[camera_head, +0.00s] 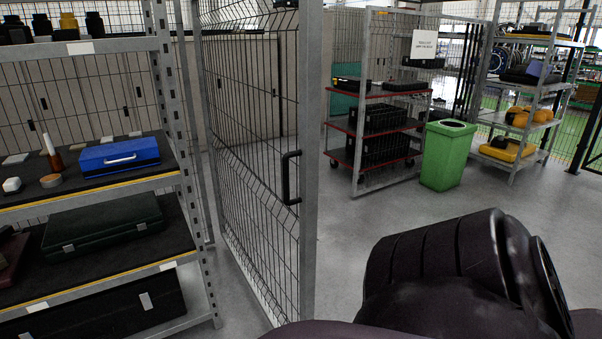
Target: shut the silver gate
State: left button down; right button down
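The silver gate (309,165) is a tall metal-framed wire mesh panel left of the middle. It stands open, swung toward me, with its free edge nearest. A black pull handle (288,178) is fixed near that free edge. A dark part of my own arm fills the lower right. Neither of my grippers shows, and nothing of mine is seen touching the gate.
A grey shelf unit (183,130) with a blue toolbox (118,156) stands close on the left. Beyond the opening are a red-shelved cart (377,132), a green bin (446,155) and a rack with yellow cases (507,149). Grey floor (350,245) right of the gate is clear.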

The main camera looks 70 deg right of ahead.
aim_at(311, 19)
jog(key=z, duration=1.45)
